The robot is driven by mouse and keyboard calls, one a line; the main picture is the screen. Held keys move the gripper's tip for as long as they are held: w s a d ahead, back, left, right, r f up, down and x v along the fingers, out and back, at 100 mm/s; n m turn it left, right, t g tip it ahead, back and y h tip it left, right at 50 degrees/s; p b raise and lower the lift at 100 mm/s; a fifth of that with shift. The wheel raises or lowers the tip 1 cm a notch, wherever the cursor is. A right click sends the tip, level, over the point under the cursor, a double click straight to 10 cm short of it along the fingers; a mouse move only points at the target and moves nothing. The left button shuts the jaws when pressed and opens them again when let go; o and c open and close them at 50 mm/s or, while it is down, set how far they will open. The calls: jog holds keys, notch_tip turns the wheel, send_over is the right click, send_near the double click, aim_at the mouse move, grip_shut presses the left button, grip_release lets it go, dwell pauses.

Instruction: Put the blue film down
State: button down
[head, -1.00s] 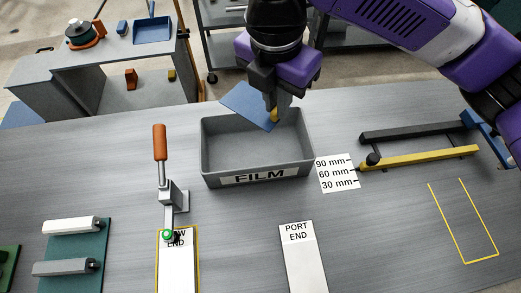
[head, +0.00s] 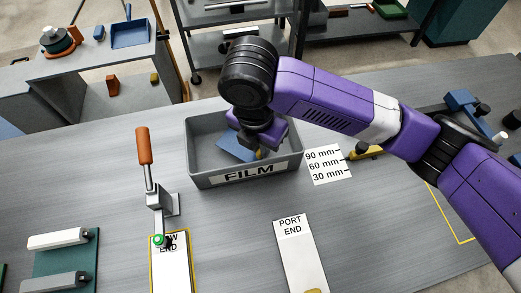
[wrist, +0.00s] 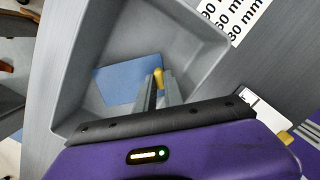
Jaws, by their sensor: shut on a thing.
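The blue film (head: 234,148) is a thin flat sheet with a small yellow tab (wrist: 158,77) at one edge. My gripper (wrist: 161,92) is shut on the film at the tab side. In the head view the film is tilted and lies within the opening of the grey bin (head: 200,179) labelled FILM. The wrist view shows the film (wrist: 124,82) over the bin floor, inside the walls. I cannot tell whether it touches the floor. My arm hides part of the bin's back right in the head view.
A card marked 90, 60 and 30 mm (head: 325,166) lies right of the bin. A toggle clamp with an orange handle (head: 144,146) stands front left. A white PORT END strip (head: 300,262) lies in front. My arm covers much of the right side.

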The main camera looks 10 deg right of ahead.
jog(key=shift+f, duration=1.4)
jog(key=shift+f, duration=0.1)
jog(key=shift+f, duration=0.15)
jog(key=c, duration=1.7)
grip_release()
jog(key=shift+c, duration=0.2)
notch_tip(320, 180, up, 12)
jog(key=s+a, duration=0.1)
jog(key=shift+r+p, duration=0.2)
jog(key=shift+p, duration=0.25)
